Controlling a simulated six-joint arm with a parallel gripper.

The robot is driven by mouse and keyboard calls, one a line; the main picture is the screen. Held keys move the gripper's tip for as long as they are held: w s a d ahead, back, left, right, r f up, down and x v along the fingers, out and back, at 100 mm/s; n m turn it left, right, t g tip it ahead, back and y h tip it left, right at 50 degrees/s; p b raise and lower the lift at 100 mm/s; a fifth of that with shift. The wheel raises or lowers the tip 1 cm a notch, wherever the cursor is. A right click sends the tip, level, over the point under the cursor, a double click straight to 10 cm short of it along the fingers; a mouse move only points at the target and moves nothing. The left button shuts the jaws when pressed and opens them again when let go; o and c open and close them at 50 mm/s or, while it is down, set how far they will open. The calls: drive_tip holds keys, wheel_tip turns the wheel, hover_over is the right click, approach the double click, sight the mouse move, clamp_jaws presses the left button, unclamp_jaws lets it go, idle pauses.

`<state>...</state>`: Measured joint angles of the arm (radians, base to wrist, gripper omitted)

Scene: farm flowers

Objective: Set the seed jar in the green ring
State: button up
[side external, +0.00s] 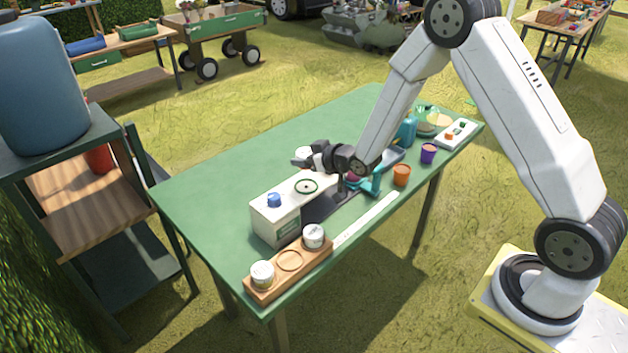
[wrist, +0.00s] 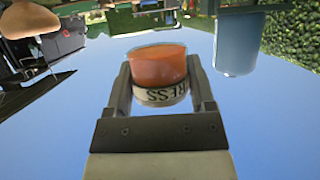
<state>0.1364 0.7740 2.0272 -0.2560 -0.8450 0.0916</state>
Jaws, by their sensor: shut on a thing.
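My gripper (wrist: 159,82) is shut on the seed jar (wrist: 157,66) in the wrist view. The jar has orange-brown contents and a pale label band with dark letters, of which "RESS" shows upside down. In the side view my gripper (side external: 309,155) holds the jar (side external: 301,153) sideways above the table, mostly hidden by the fingers. The green ring (side external: 306,186) lies on the top of a white box-like stand (side external: 277,225), below and apart from the gripper. The ring looks empty, with a small dark mark in its middle.
A wooden rack (side external: 289,275) with two white-lidded jars and a bare round slot stands at the table's front. A blue knob (side external: 274,200) sits on the white stand. An orange pot (side external: 402,175), a purple pot (side external: 428,153) and teal tools (side external: 371,186) stand right. The table's left is clear.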

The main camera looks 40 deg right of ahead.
sight(307, 188)
drive_tip(key=shift+f, duration=0.15)
drive_tip(key=shift+f, duration=2.75)
drive_tip(key=shift+f, duration=0.6)
drive_tip(key=o, duration=1)
drive_tip(key=shift+v, duration=5.5)
drive_tip(key=shift+a, duration=0.15)
